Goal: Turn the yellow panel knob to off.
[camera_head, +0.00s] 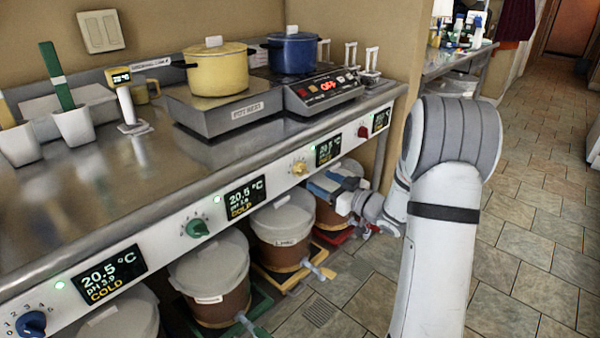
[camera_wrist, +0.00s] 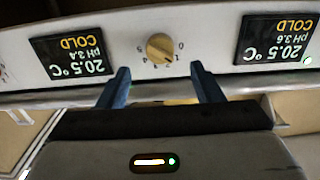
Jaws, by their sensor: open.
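The yellow panel knob (camera_head: 299,168) sits on the white front panel below the counter, between two dark displays. In the wrist view the yellow knob (camera_wrist: 160,47) lies ahead of the gap between my fingers, with numbers around it; the picture is upside down there. Its pointer setting is too small to read surely. My gripper (camera_wrist: 161,84) is open and empty, its two blue fingers apart and short of the knob. In the head view my gripper (camera_head: 322,184) is just right of and below the yellow knob, not seen touching it.
The panel also carries a blue knob (camera_head: 31,323), a green knob (camera_head: 197,228) and a red knob (camera_head: 363,132). Lidded buckets (camera_head: 283,230) with taps stand under the counter. A yellow pot (camera_head: 218,74) and a blue pot (camera_head: 291,54) stand on top. The tiled floor is clear at right.

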